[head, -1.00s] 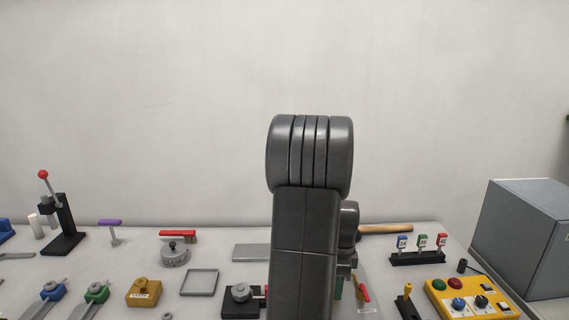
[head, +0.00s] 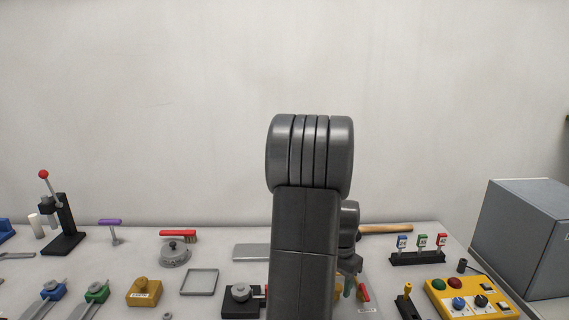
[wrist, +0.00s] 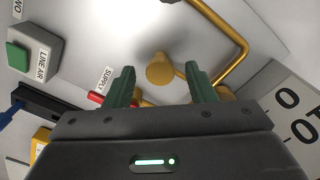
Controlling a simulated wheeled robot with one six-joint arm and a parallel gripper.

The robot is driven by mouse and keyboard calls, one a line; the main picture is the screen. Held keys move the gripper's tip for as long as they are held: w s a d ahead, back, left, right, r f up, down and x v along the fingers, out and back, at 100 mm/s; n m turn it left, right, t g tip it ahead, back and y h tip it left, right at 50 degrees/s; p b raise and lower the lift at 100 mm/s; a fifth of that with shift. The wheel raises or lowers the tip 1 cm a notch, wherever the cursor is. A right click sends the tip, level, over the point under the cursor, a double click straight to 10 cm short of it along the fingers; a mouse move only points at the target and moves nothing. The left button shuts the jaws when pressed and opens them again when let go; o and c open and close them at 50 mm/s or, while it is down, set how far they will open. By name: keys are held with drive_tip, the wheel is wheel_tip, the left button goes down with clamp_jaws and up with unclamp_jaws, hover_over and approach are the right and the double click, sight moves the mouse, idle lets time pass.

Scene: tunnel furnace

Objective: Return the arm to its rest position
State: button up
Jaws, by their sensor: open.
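My arm (head: 305,240) stands upright and folded in the middle of the head view, hiding part of the bench. My gripper (wrist: 160,88) shows in the wrist view with its two green fingers apart and nothing held between them. A round yellow-orange knob or post end (wrist: 160,69) appears beyond the gap between the fingertips; I cannot tell how far off it is. In the head view the gripper is mostly hidden behind the arm.
The grey bench (head: 215,250) carries a red-knobbed lever press (head: 66,225), a yellow button box (head: 470,298) and a tag rack (head: 418,258). A grey cabinet (head: 525,235) stands at right. The wrist view shows a yellow pipe (wrist: 240,45) and a green button (wrist: 18,56).

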drive_tip(key=n, duration=0.5)
drive_tip(key=shift+n, duration=2.8)
